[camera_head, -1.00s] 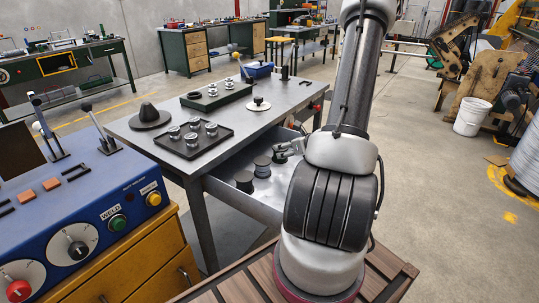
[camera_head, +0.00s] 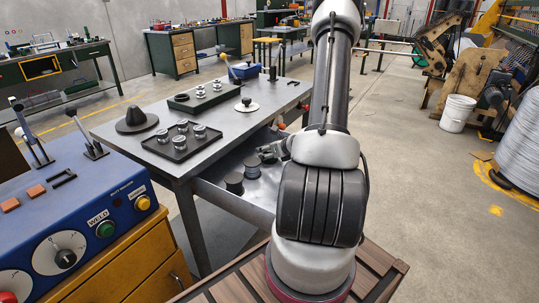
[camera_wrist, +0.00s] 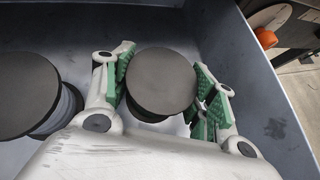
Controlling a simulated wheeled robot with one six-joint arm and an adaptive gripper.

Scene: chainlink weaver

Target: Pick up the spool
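A dark, round-topped spool (camera_wrist: 161,80) sits in the open drawer (camera_head: 216,193), in the middle of the wrist view. My gripper (camera_wrist: 163,82) is open around it, with a green-padded finger on each side. The left pad is very close to the spool's edge; I cannot tell whether it touches. A narrow gap shows at the right pad. A larger dark spool (camera_wrist: 28,95) stands to the left, outside the left finger. In the head view my gripper (camera_head: 268,154) is low over the drawer, near a grey spool (camera_head: 252,169) and a dark spool (camera_head: 234,183).
The drawer wall (camera_wrist: 262,100) is close beside the right finger. The bench top (camera_head: 225,133) above the drawer holds a black tray (camera_head: 180,144) of small metal parts and a dark cone (camera_head: 136,118). A blue welder panel (camera_head: 75,205) stands at the left.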

